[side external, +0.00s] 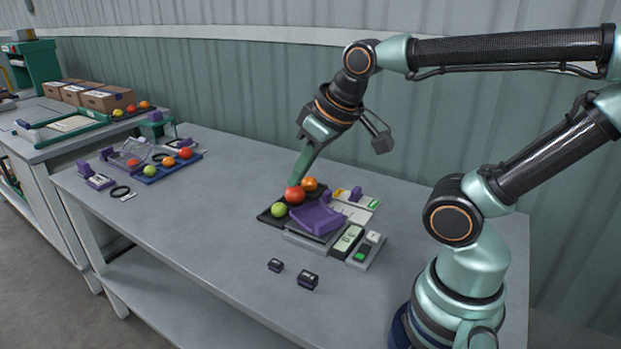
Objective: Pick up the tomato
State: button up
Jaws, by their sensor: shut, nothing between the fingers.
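A red tomato (294,195) sits on a dark tray (268,216), between an orange one (310,184) behind it and a green one (279,210) in front. My gripper (297,180) points down at the red tomato, its green fingers shut and empty. The fingertips are just above the red tomato or against it; I cannot tell whether they touch.
A purple scoop-like pan (317,219) on a scale (302,239) stands right beside the tray. Small dark blocks (308,280) lie in front. A blue tray (197,163) with more tomatoes is at the far left. The table between (215,210) is clear.

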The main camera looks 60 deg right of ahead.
jog(key=o, duration=1.5)
jog(key=m+g, duration=0.6)
jog(key=m, duration=1.4)
send_over(294, 190)
jog(key=d, duration=0.1)
jog(key=f, duration=1.7)
jog(key=shift+w+d+f, duration=0.2)
jog(key=shift+f, duration=0.05)
jog(key=shift+a+f, duration=0.2)
jog(key=shift+f, duration=2.65)
